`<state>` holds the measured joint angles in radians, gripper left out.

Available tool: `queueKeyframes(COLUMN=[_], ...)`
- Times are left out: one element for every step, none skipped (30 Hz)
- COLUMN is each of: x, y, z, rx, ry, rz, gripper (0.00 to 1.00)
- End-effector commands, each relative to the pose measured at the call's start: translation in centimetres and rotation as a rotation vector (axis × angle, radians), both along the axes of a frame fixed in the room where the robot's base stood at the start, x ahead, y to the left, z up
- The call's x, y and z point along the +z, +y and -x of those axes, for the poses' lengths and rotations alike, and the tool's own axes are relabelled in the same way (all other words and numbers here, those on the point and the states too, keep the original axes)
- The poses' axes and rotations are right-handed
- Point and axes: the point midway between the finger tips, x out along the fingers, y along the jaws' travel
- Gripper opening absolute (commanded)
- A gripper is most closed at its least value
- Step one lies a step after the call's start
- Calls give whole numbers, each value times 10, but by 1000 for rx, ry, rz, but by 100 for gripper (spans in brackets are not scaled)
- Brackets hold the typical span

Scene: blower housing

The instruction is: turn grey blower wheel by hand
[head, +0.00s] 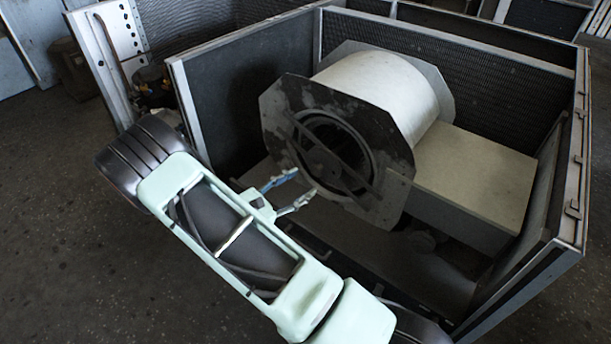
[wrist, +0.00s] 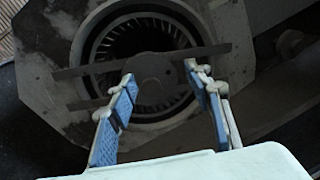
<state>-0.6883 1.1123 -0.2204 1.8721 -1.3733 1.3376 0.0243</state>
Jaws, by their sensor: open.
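The grey blower wheel (wrist: 172,43) shows as a ring of fins inside the round inlet of the blower housing. In the head view the housing's dark front plate (head: 371,125) faces my gripper, and the inlet is mostly in shadow. A bar and a round hub (wrist: 152,68) cross the inlet in front of the wheel. My gripper (head: 303,184) is open and empty, with blue pads on its fingers. In the wrist view its fingertips (wrist: 158,82) appear on either side of the hub and overlap the inlet's lower part. I cannot tell whether they touch anything.
The blower sits inside an open metal enclosure with a wall on the right (head: 555,170) and a panel on the left (head: 235,105). A pale box-shaped duct (head: 475,175) extends right of the blower. The floor (head: 75,250) left of the enclosure is clear.

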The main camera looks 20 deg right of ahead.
Motion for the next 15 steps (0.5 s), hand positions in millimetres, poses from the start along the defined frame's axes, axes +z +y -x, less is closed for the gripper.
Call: queueKeyframes(x=[-20, -26, -34, -39, -43, -48, -50, -52, -53, -54, -54, -54, -54, -54, -54], y=[5, 8, 12, 14, 16, 18, 19, 19, 19, 17, 15, 11, 8, 4, -3], z=[-2, -3, -5, -5, -6, -7, -7, -8, -9, -10, -12, -14, -16, -19, -22], rx=[40, 62, 87, 103, 117, 132, 139, 145, 151, 153, 153, 153, 153, 152, 150], ry=[41, 59, 81, 96, 108, 119, 125, 130, 135, 137, 138, 138, 137, 137, 137], rz=[44, 67, 91, 107, 120, 135, 143, 148, 153, 156, 156, 158, 157, 157, 156], gripper=[46, 46, 46, 46, 46, 46, 46, 46, 46, 46, 46, 46, 46, 46, 46])
